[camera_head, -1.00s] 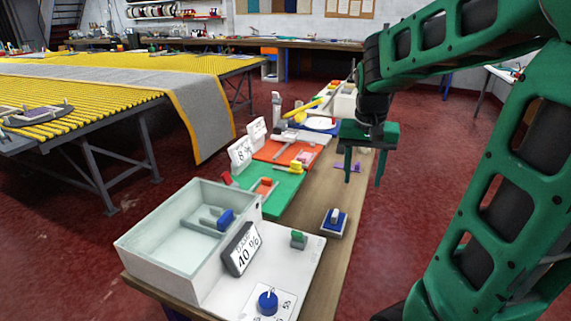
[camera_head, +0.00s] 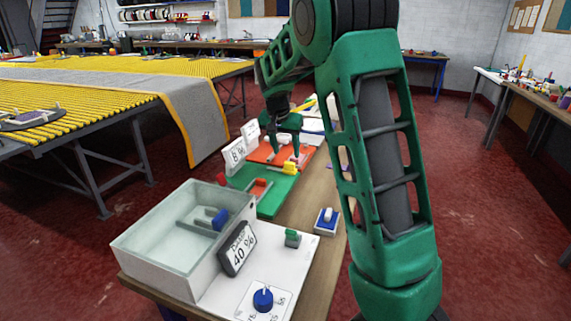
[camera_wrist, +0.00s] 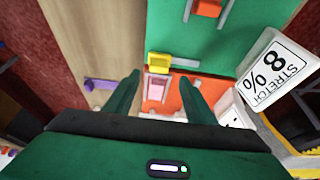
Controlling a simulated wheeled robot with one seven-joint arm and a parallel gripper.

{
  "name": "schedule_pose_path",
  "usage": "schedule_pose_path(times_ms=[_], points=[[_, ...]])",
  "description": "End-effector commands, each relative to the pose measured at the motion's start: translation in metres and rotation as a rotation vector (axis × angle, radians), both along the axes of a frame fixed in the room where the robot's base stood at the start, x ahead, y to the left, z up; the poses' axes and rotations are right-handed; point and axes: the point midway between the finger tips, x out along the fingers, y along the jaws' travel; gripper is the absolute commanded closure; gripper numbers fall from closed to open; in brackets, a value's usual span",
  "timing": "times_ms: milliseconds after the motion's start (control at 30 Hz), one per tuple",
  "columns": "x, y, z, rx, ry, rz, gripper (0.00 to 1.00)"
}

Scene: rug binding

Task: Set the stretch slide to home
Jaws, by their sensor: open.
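A sign reading "8 % STRETCH" (camera_wrist: 275,75) stands beside the green board (camera_wrist: 215,50); it also shows in the head view (camera_head: 236,154). A yellow block (camera_wrist: 158,63) sits at the end of a thin rail along the green board's edge. A pink block (camera_wrist: 157,89) is just beyond it on the orange-red board (camera_wrist: 180,98). I cannot tell for sure which block is the stretch slide. My gripper (camera_wrist: 160,80) is open and empty, pointing down over the orange-red board. Its fingers appear on either side of the pink block, with no contact visible. In the head view my gripper (camera_head: 285,152) is behind the yellow block (camera_head: 290,168).
A red-orange handle (camera_wrist: 207,8) sits in a slot on the green board. A purple handle (camera_wrist: 100,85) lies on the bare wood. Nearer are a clear-walled box (camera_head: 150,245), a "40 %" display (camera_head: 237,250), a blue knob (camera_head: 263,298) and a blue-based switch (camera_head: 326,220).

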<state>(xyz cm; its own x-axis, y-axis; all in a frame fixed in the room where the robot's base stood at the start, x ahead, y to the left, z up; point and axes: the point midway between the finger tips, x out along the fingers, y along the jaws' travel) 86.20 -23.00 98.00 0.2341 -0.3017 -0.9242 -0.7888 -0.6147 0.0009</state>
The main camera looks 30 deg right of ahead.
Motion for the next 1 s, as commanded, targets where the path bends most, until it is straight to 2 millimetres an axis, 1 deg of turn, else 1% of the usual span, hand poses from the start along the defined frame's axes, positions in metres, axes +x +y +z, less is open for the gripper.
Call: schedule_pose_path(times_ms=[33, 200, 300, 400, 567, 833, 867, 900, 967, 1000], points=[[0.001, -0.004, -0.01, -0.001, 0.003, -0.002, 0.5], [0.008, -0.014, -0.036, -0.001, 0.002, -0.002, 0.5], [0.011, -0.018, -0.049, 0.0, 0.003, -0.002, 0.5], [0.013, -0.021, -0.057, 0.0, 0.0, -0.002, 0.5], [0.015, -0.023, -0.064, 0.0, 0.0, -0.002, 0.5], [0.015, -0.023, -0.065, 0.0, -0.001, -0.002, 0.5], [0.015, -0.023, -0.065, 0.0, -0.001, -0.002, 0.57], [0.016, -0.023, -0.065, 0.0, 0.0, -0.001, 0.67], [0.015, -0.023, -0.065, 0.0, 0.0, -0.001, 0.81], [0.016, -0.023, -0.065, 0.0, 0.0, -0.001, 0.91]])
